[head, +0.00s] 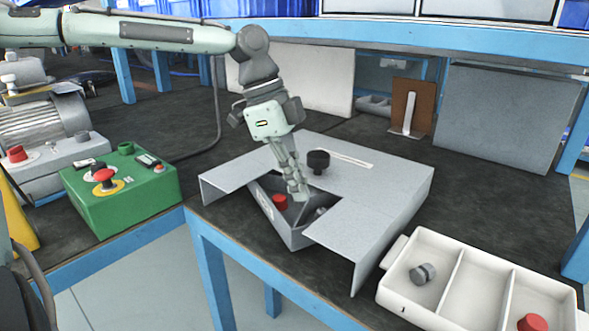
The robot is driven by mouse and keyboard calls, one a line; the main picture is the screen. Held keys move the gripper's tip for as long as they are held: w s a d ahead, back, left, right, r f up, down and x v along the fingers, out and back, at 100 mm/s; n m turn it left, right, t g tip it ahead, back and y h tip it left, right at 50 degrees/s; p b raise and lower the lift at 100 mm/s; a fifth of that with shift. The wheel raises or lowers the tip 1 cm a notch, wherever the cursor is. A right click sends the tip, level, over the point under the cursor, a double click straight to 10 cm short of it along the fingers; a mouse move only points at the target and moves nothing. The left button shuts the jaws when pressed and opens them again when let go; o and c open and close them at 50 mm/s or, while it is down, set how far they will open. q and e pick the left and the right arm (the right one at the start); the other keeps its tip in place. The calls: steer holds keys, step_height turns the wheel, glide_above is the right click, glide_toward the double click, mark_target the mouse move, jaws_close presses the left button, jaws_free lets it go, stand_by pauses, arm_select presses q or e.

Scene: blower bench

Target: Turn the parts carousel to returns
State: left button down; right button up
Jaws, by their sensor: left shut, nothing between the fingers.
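The parts carousel sits under a grey sheet-metal housing (385,185) on the dark bench. A notch in the housing's front shows one wedge-shaped compartment (297,238) with a label on its wall, too small to read. A red part (280,202) and a small grey part (321,211) lie in it. A black knob (318,161) stands on the housing top beside a pale slot. My left gripper (300,196) is shut and empty, pointing down at the notch just left of the knob. Its fingers partly hide the compartment; I cannot tell whether they touch it. My right gripper is not in view.
A green control box (122,190) with a red button stands left. A white divided tray (455,290) at the lower right holds a grey part (422,273) and a red part (532,322). Grey panels and a brown plate (411,108) stand behind.

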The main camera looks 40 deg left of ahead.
mark_target(305, 206)
arm_select(q)
steer(key=shift+x, duration=2.3)
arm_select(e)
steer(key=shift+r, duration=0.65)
arm_select(q)
steer(key=shift+a+r, duration=0.1)
steer(key=shift+r, duration=0.05)
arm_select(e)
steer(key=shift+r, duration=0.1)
